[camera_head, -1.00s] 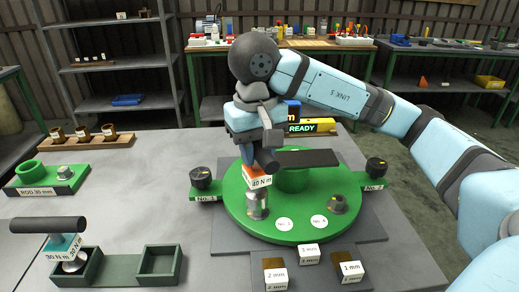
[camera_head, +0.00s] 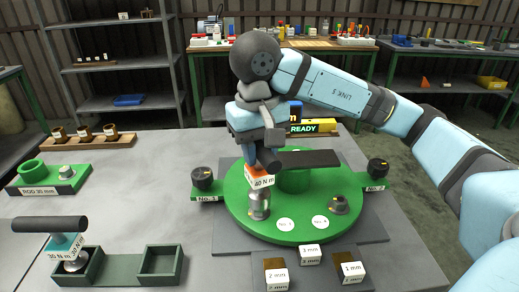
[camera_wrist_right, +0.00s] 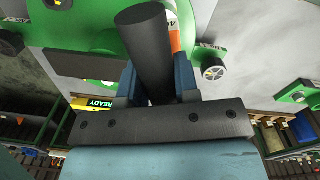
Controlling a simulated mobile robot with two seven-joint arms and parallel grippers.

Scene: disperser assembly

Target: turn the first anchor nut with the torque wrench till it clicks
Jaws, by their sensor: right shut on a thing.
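The torque wrench (camera_head: 260,178), with an orange band and a 40 N m label, stands nearly upright on the green round base (camera_head: 240,213). Its metal socket (camera_head: 259,206) is at the base's front left, and the nut under it is hidden. My right gripper (camera_head: 262,150) is shut on the wrench's black handle (camera_wrist_right: 146,50), which also shows between the fingers in the right wrist view. A second nut (camera_head: 339,204) shows on the base at the right. A display (camera_head: 303,128) behind reads READY. My left gripper is not in view.
A 30 N m wrench (camera_head: 65,244) stands in a green tray (camera_head: 160,263) at front left. Small labelled blocks (camera_head: 348,272) lie in front of the base. Black knobs on green tabs flank it. The grey table is clear between the base and the left fixtures.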

